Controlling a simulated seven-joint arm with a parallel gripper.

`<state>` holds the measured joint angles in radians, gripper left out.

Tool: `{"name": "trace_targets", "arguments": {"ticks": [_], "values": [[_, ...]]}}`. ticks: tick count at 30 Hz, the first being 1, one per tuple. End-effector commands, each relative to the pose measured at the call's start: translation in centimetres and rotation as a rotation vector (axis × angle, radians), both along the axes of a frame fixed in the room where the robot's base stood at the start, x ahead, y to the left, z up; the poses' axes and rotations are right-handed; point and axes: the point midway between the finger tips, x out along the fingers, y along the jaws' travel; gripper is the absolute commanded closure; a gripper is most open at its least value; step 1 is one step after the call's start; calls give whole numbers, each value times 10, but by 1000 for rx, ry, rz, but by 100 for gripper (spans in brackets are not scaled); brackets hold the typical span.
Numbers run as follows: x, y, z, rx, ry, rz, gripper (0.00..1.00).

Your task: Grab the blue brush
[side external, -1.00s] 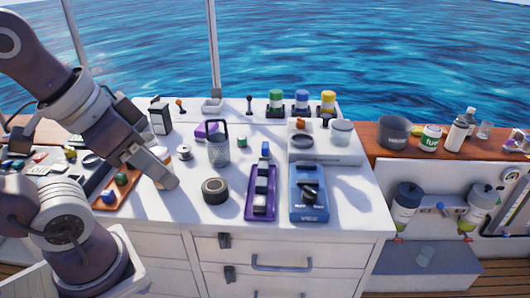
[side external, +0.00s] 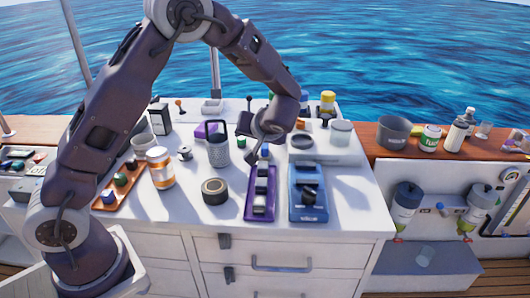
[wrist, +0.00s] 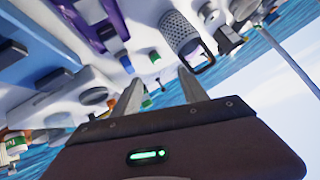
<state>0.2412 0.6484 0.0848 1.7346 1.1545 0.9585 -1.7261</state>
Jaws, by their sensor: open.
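I cannot clearly make out a brush. A small upright blue item (side external: 264,152) stands just behind the purple tray (side external: 250,208) in the side view; its shape is too small to tell. A blue piece (wrist: 123,60) also shows near the purple tray in the wrist view. My gripper (side external: 262,132) hangs above the counter, close to the blue item and right of the mesh cup. Its two fingers (wrist: 160,90) are spread with nothing between them in the wrist view.
The grey mesh cup (side external: 217,151) stands left of my gripper. A blue tray (side external: 308,205), black round item (side external: 214,191) and orange-white jar (side external: 160,168) share the white counter. A yellow-capped jar (side external: 327,103) stands at the back. The counter's front right is clear.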

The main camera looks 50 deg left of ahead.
Motion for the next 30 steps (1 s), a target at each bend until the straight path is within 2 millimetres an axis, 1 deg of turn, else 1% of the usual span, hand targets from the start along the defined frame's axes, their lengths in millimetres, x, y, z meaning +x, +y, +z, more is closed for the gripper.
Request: {"name": "trace_targets", "arguments": {"ticks": [1, 3, 6, 7, 11, 14, 18, 21, 28, 29, 30], "values": [[21, -1, -25, 42, -42, -7, 49], [45, -2, -50, 79, -117, -18, 49], [64, -4, -73, 100, -187, -38, 49], [67, -5, -77, 104, -198, -41, 49], [75, 4, -85, 106, -217, -42, 49], [82, 17, -91, 106, -215, -40, 49], [95, 39, -101, 104, -216, -40, 49], [101, 49, -107, 105, -214, -41, 49], [103, 51, -108, 105, -213, -43, 49], [102, 51, -108, 105, -213, -43, 51], [102, 51, -108, 105, -213, -43, 59]]}}
